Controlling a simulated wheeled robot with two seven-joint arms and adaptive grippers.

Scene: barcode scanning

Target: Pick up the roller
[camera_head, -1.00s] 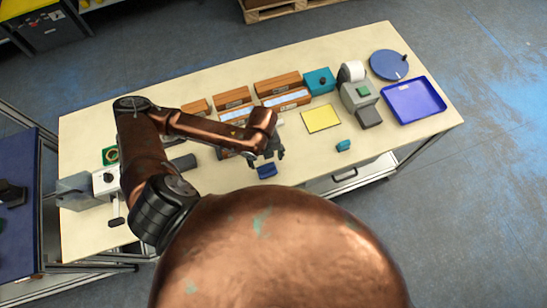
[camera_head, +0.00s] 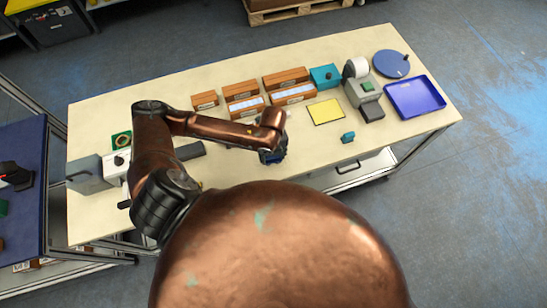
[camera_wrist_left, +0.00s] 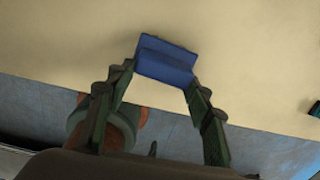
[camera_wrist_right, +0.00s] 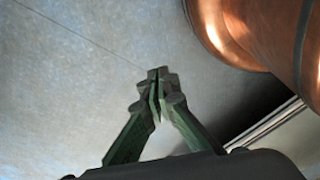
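A small blue block-like piece (camera_head: 272,158), possibly the roller, lies near the front edge of the table; my left gripper partly hides it. In the left wrist view the blue piece (camera_wrist_left: 166,62) shows a stepped shape and sits between the tips of my left gripper (camera_wrist_left: 162,78). These fingers are spread, one on either side of it, with the tips very close to its ends; contact is unclear. My right gripper (camera_wrist_right: 156,78) is shut and empty, over grey floor.
A teal piece (camera_head: 348,137) lies right of the left gripper. A yellow pad (camera_head: 326,112), wooden boxes (camera_head: 287,78), a grey label machine (camera_head: 361,90) and a blue tray (camera_head: 415,97) stand farther back and right.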

